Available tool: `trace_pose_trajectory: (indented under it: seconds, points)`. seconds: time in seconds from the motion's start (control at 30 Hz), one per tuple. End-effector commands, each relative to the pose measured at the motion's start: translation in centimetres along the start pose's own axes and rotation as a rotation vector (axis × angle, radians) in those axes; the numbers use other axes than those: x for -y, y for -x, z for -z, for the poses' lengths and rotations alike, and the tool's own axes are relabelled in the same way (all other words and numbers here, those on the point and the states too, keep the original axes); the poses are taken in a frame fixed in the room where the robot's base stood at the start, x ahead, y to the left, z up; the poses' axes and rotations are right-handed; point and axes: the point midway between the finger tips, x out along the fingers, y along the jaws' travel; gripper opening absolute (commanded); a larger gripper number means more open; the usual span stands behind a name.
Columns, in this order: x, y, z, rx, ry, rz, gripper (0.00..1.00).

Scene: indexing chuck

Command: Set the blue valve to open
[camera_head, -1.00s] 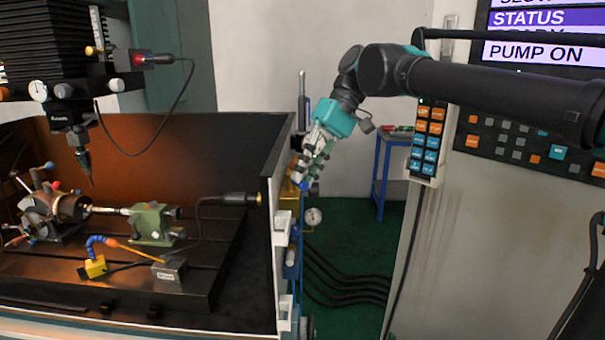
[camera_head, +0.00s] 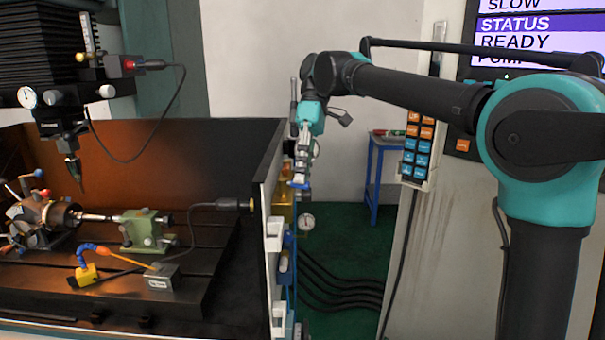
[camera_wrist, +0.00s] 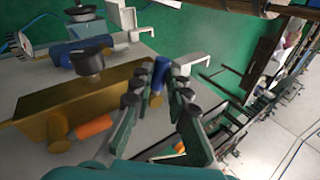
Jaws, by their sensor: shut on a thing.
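The blue valve shows as a small blue handle (camera_head: 301,184) at my fingertips in the head view, beside the machine's right wall. In the wrist view its blue piece (camera_wrist: 158,72) sits between my two fingers. My gripper (camera_head: 302,174) points down and is shut on this blue piece; it also shows in the wrist view (camera_wrist: 161,82). The fingers hide part of the handle, so its exact angle is unclear. A brass-yellow block (camera_wrist: 80,104) lies left of the fingers in the wrist view, with another blue part (camera_wrist: 85,53) and a black cap by it.
A round gauge (camera_head: 306,222) hangs just below my gripper. White brackets (camera_head: 275,233) line the machine wall (camera_head: 266,185). A blue stand (camera_head: 374,180) and the control pendant (camera_head: 418,150) are to the right. Black hoses (camera_head: 340,285) run along the green floor.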

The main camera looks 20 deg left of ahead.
Motion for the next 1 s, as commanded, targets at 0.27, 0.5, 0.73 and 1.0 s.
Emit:
trace_pose_trajectory:
  seconds: [0.27, 0.5, 0.73, 1.0]
  points:
    - [-0.1, 0.05, 0.04, 0.011, 0.017, -0.001, 0.0]
    - [-0.1, 0.04, 0.04, 0.011, 0.016, -0.001, 0.0]
    - [-0.09, 0.04, 0.03, 0.011, 0.016, -0.001, 0.25]
    - [0.3, 0.63, 0.04, 0.011, 0.016, 0.0, 0.25]
